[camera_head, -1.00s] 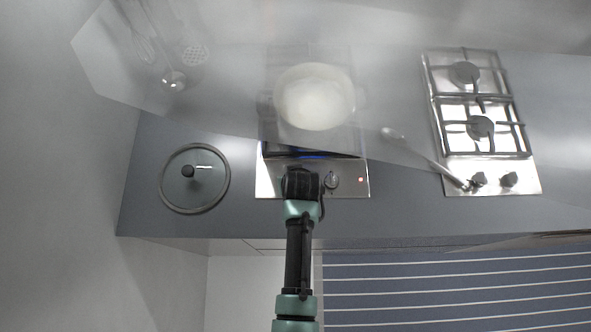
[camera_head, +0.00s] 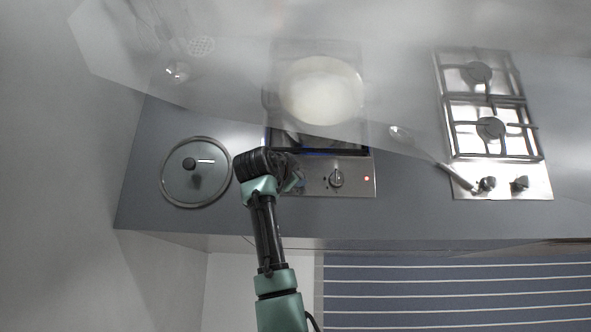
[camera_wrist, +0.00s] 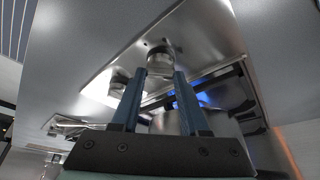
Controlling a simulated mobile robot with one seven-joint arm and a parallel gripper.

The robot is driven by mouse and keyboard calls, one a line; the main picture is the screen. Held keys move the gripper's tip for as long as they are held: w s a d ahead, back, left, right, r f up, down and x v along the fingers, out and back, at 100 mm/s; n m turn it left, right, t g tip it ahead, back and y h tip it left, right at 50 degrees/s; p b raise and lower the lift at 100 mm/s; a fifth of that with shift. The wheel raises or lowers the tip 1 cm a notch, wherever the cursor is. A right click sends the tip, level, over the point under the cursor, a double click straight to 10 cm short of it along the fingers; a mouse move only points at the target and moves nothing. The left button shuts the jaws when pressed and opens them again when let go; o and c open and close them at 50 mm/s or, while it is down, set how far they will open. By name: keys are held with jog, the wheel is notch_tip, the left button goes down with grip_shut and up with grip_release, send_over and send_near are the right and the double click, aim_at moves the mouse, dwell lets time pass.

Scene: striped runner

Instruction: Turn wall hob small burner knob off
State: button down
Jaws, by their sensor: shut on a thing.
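The wall hob (camera_head: 355,190) is a steel panel with a pale pot (camera_head: 320,90) above it and a blue flame glow (camera_head: 318,153) at its front edge. Its right knob (camera_head: 336,179) is uncovered, and a red light (camera_head: 367,179) glows beside it. My gripper (camera_head: 298,180) reaches in from the left over the left knob, which it mostly hides in the head view. In the wrist view the two blue fingers stand either side of this knob (camera_wrist: 160,62) and are shut on it. The right knob shows beyond them (camera_wrist: 118,87). The knob's setting cannot be read.
A glass lid (camera_head: 196,172) lies on the counter to the left. A second hob (camera_head: 535,185) with two burners and two knobs is to the right, with a spoon (camera_head: 440,165) lying by it. A translucent hood overhangs the back. The counter between the hobs is partly clear.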

jog(key=m+b, duration=0.1)
jog(key=m+g, duration=0.1)
jog(key=m, duration=0.1)
jog(key=m+b, duration=0.1)
jog(key=shift+w+a+f+m+h+b, duration=0.1)
jog(key=shift+w+a+m+h+b, duration=0.05)
jog(key=shift+w+m+h+b, duration=0.2)
jog(key=shift+m+g+b, duration=1.1)
jog(key=shift+m, duration=0.85)
jog(key=shift+c, duration=2)
grip_release()
jog(key=p+v, duration=0.3)
jog(key=v, duration=1)
jog(key=shift+a, duration=0.15)
